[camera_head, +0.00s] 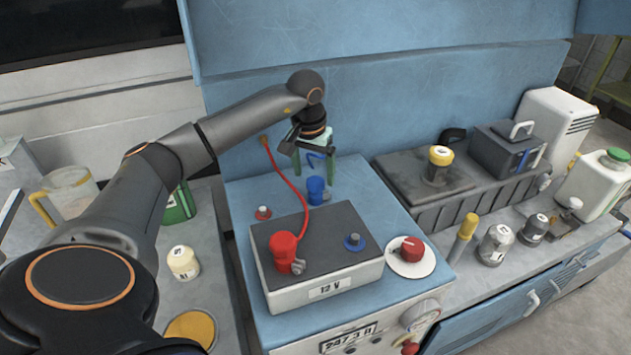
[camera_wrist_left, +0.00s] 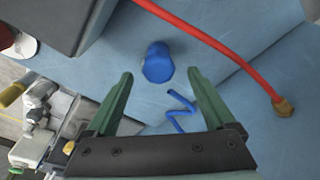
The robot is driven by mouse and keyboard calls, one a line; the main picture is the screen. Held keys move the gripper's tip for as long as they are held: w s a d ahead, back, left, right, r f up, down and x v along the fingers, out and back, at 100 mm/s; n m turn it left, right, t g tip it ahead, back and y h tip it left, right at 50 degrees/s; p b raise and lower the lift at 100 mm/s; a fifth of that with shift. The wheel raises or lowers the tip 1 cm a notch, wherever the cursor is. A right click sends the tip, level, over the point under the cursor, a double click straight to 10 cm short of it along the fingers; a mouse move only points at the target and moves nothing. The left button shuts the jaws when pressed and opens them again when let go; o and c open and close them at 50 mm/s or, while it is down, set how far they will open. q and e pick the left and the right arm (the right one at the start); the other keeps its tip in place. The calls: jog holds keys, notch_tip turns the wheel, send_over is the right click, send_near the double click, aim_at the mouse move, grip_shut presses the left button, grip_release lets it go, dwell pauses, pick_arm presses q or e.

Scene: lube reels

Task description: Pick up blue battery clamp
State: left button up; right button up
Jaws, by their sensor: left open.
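The blue battery clamp (camera_head: 316,188) stands on the blue bench top behind the 12 V battery (camera_head: 330,232). It also shows in the left wrist view (camera_wrist_left: 158,60) as a rounded blue shape, just beyond the gap between my fingertips. My left gripper (camera_head: 315,170) points down over the clamp, open and empty. Its green fingers also show in the left wrist view (camera_wrist_left: 160,76), one on either side of the line to the clamp. A thin bent blue wire (camera_wrist_left: 180,110) shows between the fingers. I cannot tell the exact height gap. My right gripper is not in view.
A red clamp (camera_head: 284,250) sits on the battery's front left, with a red cable (camera_head: 288,183) running back to the bench. A red knob (camera_head: 411,249) is at the battery's right. A blue wall panel (camera_head: 400,85) rises close behind the gripper.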

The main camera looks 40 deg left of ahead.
aim_at(315, 180)
pick_arm(q)
jog(key=f, duration=0.3)
jog(key=shift+w+f, duration=0.15)
jog(key=shift+w, duration=0.1)
grip_shut()
dwell(0.5)
